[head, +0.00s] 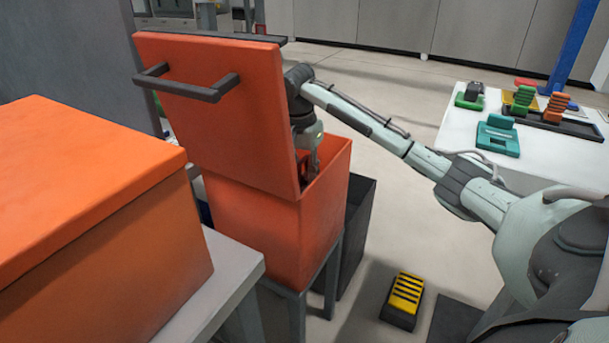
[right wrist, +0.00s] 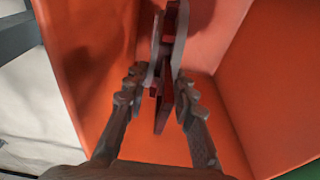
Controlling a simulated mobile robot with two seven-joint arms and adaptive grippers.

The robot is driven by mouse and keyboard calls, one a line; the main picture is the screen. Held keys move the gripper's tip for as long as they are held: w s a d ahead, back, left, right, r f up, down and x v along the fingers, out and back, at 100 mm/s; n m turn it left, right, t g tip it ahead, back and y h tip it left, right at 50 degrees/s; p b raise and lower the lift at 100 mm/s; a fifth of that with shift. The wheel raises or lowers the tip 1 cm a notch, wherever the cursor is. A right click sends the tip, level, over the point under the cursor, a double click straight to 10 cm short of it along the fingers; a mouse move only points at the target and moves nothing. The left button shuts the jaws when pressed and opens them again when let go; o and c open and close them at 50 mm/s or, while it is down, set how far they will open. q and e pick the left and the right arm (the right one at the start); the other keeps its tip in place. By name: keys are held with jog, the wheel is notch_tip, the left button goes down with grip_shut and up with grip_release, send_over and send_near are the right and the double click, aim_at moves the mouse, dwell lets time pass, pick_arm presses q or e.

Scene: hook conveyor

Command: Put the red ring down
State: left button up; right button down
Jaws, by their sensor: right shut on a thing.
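The red ring (right wrist: 165,100) shows in the right wrist view as a dark red, thin piece, seen nearly edge-on. My right gripper (right wrist: 160,84) is shut on it, with one finger on each side. The ring is inside an orange bin (head: 265,225), whose inner walls surround it in the wrist view (right wrist: 268,85). I cannot tell whether the ring touches the bin floor. In the head view my right gripper (head: 312,162) reaches down into the bin opening, partly hidden by the raised orange lid (head: 215,110). My left gripper is not in view.
A large orange box (head: 90,190) stands on a grey table (head: 215,280) at the left. A white table (head: 470,125) with coloured parts is at the right. A yellow-and-black pedal (head: 404,298) lies on the floor. A dark bin (head: 357,235) stands beside the orange one.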

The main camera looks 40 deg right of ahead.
jog(key=shift+f, duration=0.45)
jog(key=c, duration=1.3)
grip_release()
jog(key=shift+o, duration=0.2)
jog(key=r, duration=0.4)
jog(key=a+r, duration=0.1)
jog(key=r, duration=0.8)
jog(key=shift+s+a, duration=0.35)
